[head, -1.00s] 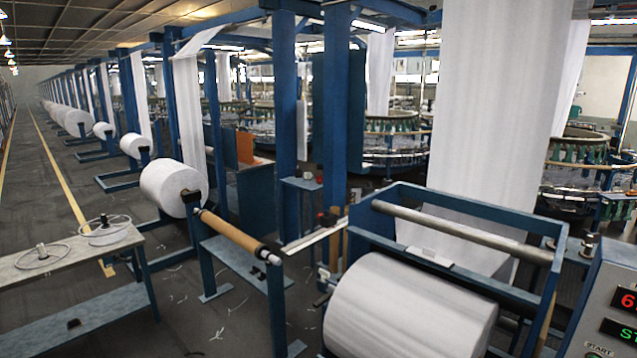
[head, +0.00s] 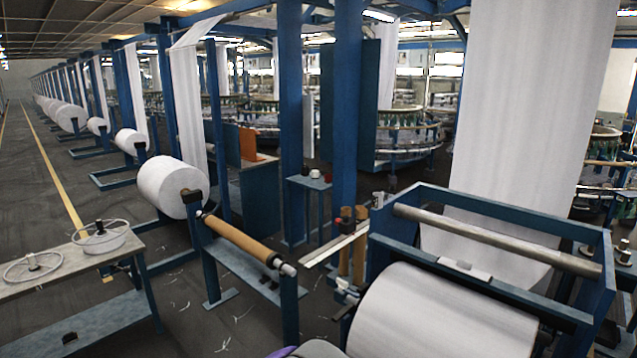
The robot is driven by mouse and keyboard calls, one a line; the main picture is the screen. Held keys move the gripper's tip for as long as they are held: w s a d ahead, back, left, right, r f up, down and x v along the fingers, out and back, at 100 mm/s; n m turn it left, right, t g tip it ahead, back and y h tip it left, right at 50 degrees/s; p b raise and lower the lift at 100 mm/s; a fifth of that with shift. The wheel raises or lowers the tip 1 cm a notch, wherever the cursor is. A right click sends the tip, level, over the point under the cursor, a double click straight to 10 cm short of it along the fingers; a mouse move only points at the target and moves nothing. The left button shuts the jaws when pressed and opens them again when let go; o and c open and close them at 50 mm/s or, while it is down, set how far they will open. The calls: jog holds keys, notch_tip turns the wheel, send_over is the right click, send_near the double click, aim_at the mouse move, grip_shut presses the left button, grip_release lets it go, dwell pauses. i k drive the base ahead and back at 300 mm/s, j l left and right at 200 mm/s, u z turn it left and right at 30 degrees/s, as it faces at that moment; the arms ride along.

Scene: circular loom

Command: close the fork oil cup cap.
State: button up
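I cannot make out the fork oil cup or its cap in the head view. My gripper is not in view. The closest machine is a winder with a large white fabric roll (head: 440,318) inside a blue frame (head: 480,272). Small fittings (head: 350,215) sit on the post left of that frame, but they are too small to identify. A small blue stand (head: 308,184) with little items on top is further back.
A grey bench (head: 70,262) with spoked wheels stands at the left. A brown roller (head: 238,238) on a blue stand is in the middle. Circular looms (head: 404,140) fill the back. An open aisle with a yellow line (head: 48,165) runs along the left.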

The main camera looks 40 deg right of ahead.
aim_at(391, 190)
jog(key=i+j, duration=0.1)
jog(key=i, duration=0.85)
jog(key=i+l+z, duration=0.1)
jog(key=i+z, duration=0.15)
jog(key=z, duration=0.25)
jog(key=i+z, duration=0.25)
jog(key=z, duration=0.25)
jog(key=i+z, duration=0.25)
jog(key=z, duration=0.25)
jog(key=i+l+z, duration=0.15)
jog(key=z, duration=0.3)
jog(key=i+z, duration=0.5)
jog(key=i+l, duration=0.1)
jog(key=i+z, duration=0.05)
